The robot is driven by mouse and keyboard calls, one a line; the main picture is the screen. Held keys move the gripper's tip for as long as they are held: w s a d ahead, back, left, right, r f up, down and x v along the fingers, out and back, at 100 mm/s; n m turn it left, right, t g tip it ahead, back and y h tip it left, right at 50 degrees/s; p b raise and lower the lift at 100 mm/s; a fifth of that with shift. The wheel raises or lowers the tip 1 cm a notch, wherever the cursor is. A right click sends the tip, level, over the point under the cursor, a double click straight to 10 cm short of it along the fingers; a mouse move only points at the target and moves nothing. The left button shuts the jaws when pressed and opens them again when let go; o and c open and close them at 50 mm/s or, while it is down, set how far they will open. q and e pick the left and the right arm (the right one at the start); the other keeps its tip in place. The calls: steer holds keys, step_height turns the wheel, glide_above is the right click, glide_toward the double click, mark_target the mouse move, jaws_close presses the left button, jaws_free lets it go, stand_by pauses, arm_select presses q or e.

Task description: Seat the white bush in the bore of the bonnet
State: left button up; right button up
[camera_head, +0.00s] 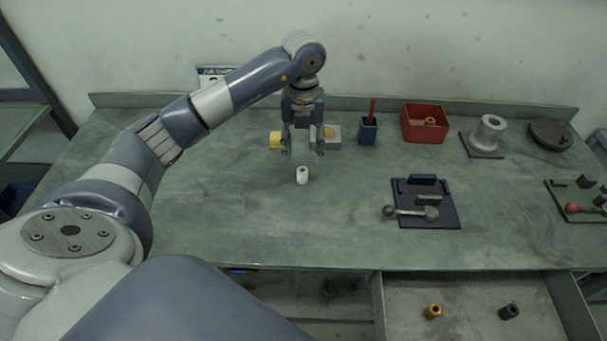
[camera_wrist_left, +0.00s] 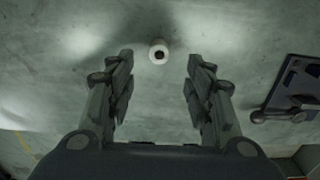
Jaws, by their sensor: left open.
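The white bush (camera_head: 302,175) stands upright on the green bench top, a short cylinder with a dark hole. In the left wrist view the bush (camera_wrist_left: 158,50) shows between and just past the fingertips, apart from both. My left gripper (camera_head: 304,152) points down, open and empty, over the bench near the bush. Its two fingers also show in the left wrist view (camera_wrist_left: 160,75). A grey flanged part with a round bore in its top, which looks like the bonnet (camera_head: 489,134), stands on a brown plate at the back right. My right gripper is not in view.
Behind my left gripper are a yellow piece (camera_head: 275,139) and a grey block (camera_head: 333,140). A blue cup (camera_head: 368,133), red bin (camera_head: 424,120) and dark disc (camera_head: 549,134) line the back. A black fixture (camera_head: 446,213) lies right of the bush. An open drawer (camera_head: 470,328) is below.

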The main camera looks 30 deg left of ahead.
mark_target(302, 170)
arm_select(q)
steer(key=shift+f, duration=0.95)
step_height(302, 170, down, 5)
steer(key=p, duration=0.2)
steer(key=shift+a+p, duration=0.1)
steer(key=shift+p, duration=0.2)
steer(key=shift+f, duration=0.2)
jaws_close()
